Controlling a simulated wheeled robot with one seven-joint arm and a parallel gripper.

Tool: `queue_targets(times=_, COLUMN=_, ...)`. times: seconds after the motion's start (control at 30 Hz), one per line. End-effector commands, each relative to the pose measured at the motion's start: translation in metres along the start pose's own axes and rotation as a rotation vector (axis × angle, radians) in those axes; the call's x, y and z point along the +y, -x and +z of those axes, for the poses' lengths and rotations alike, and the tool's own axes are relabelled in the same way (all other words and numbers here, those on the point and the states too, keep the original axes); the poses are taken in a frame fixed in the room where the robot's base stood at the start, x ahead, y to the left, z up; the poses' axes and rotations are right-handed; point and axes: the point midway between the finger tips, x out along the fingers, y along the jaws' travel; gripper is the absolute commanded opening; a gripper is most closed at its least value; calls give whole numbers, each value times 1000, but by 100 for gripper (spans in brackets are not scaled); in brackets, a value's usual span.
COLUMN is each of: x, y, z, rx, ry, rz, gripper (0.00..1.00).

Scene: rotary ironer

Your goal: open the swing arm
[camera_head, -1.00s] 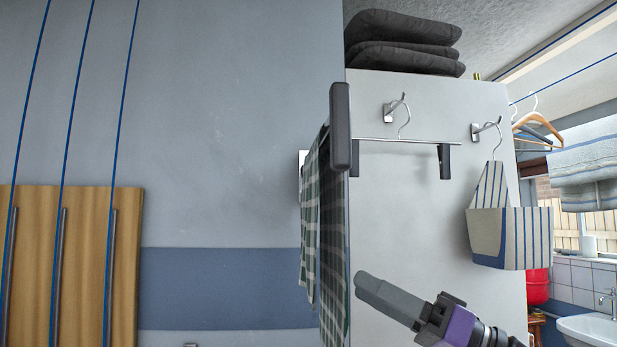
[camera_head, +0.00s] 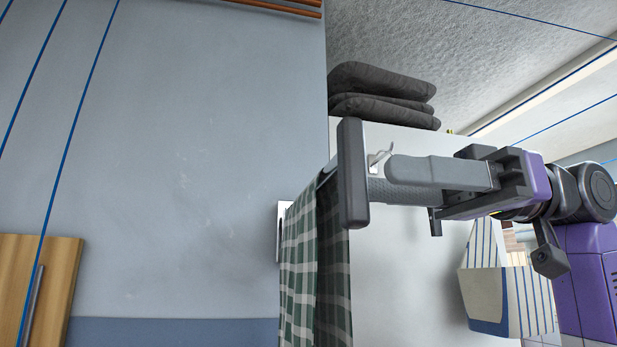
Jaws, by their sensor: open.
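The swing arm, a wall rail with a dark upright end piece (camera_head: 353,172), juts out from the wall mount (camera_head: 283,230) toward me. A green and white checked cloth (camera_head: 315,270) hangs from it. My gripper (camera_head: 380,180) comes in from the right at the height of the end piece, its fingers pointing left. It is open; one grey finger shows in front and a darker textured one lower and partly behind it. The fingertips are at or very close to the right side of the end piece. I cannot tell whether they touch it.
Folded dark cushions (camera_head: 385,95) lie on top of a white partition (camera_head: 390,280) behind my gripper. A hook (camera_head: 380,155) and a striped cloth bag (camera_head: 505,295) are on that partition. A wooden board (camera_head: 35,290) leans at the left. The blue-grey wall to the left is clear.

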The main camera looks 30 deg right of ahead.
Motion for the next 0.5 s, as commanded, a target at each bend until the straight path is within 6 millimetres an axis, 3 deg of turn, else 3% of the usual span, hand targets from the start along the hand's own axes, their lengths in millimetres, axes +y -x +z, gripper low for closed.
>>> queue_targets(times=0.5, x=-1, y=-65, z=-1, rx=-5, ry=1, rz=-2, gripper=44)
